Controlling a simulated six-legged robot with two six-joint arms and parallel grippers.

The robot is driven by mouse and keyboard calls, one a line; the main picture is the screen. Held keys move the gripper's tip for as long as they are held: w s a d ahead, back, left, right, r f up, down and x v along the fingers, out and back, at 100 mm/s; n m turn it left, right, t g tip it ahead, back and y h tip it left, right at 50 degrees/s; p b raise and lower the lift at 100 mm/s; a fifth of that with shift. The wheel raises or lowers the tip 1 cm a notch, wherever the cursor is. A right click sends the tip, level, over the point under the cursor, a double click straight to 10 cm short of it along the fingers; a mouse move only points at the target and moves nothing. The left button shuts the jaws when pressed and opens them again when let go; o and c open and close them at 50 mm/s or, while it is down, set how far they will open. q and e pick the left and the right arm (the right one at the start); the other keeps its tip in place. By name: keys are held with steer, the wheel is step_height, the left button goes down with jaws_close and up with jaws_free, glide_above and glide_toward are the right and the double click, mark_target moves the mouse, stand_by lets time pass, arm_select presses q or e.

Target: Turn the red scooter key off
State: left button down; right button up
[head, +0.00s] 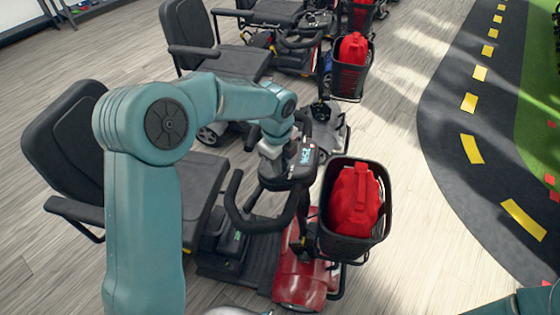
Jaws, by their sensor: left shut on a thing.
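The red scooter (301,283) stands in the nearest row, with a red front body, a black seat and a dark looped handlebar. Its control console (301,172) has a small lit display and sits at the top of the steering column. My left gripper (275,151) reaches down from the left to the console's left part and is shut on the key there. The key itself is hidden by the gripper, so its turn position cannot be seen. My right gripper is out of view; only a bit of teal arm shows at the lower right.
A black basket (376,243) with a red bag (354,200) is on the scooter's front, close right of the console. More scooters (235,55) stand behind. Open wood floor lies right, then a dark track (450,110) with yellow dashes.

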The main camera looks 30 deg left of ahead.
arm_select(q)
steer(key=n, duration=0.5)
steer(key=shift+n+g, duration=0.3)
steer(key=shift+g, duration=0.1)
steer(key=n, duration=0.5)
steer(key=shift+a+f+g+p, duration=0.1)
steer(key=shift+g+p, duration=0.2)
steer(key=shift+g, duration=0.1)
steer(key=shift+n, duration=0.4)
steer(key=c, duration=1.1)
jaws_free()
steer(key=shift+h, duration=0.3)
steer(key=r, duration=1.1)
steer(key=w+a+r, duration=0.1)
steer(key=r, duration=0.4)
steer(key=shift+r, duration=0.15)
